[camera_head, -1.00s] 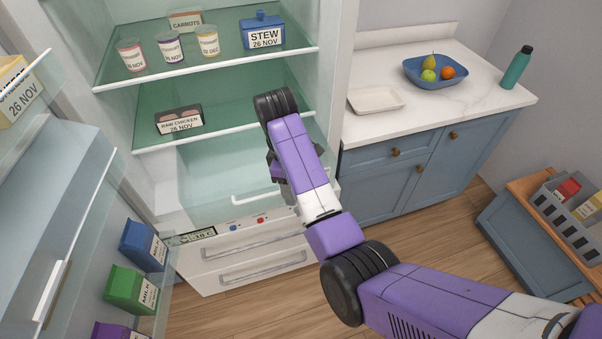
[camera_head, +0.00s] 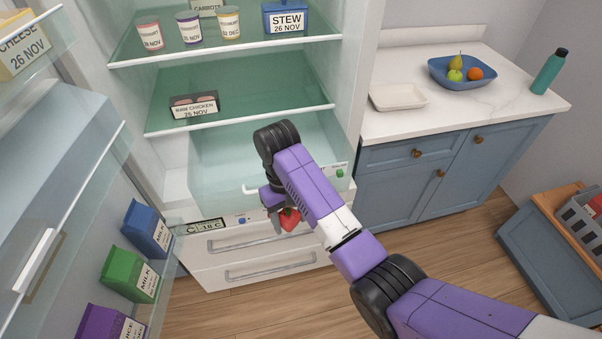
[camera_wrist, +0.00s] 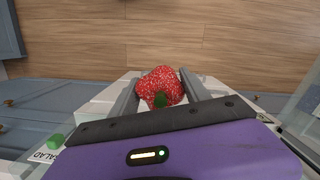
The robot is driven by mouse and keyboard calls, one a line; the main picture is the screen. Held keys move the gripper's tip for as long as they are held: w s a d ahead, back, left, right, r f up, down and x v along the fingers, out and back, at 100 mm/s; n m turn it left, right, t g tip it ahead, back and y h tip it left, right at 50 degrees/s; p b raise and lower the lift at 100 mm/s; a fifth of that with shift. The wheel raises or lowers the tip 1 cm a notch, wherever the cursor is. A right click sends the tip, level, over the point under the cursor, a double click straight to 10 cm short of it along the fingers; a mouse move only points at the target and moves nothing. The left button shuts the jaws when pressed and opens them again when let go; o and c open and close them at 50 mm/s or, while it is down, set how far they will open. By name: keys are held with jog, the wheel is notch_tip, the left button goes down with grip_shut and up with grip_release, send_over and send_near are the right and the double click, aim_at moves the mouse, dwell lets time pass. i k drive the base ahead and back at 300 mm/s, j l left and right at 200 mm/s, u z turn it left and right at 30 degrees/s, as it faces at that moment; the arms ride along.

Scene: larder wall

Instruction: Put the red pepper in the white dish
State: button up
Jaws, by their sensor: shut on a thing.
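My gripper (camera_wrist: 158,84) is shut on the red pepper (camera_wrist: 160,92), which sits between the two fingers with its green stem toward the palm. In the head view the red pepper (camera_head: 290,220) hangs below my gripper, partly hidden by it, in front of the fridge's lower part. The white dish (camera_head: 398,98) is a shallow, empty rectangular tray on the white counter, to the right of my gripper and higher in the picture.
The clear salad drawer (camera_head: 225,160) is behind my gripper, above the freezer drawers (camera_head: 260,255). A blue bowl of fruit (camera_head: 463,77) and a teal bottle (camera_head: 549,72) stand on the counter (camera_head: 440,115). The open fridge door with cartons (camera_head: 130,272) is at left.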

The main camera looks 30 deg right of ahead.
aim_at(404, 100)
jog(key=l, duration=1.35)
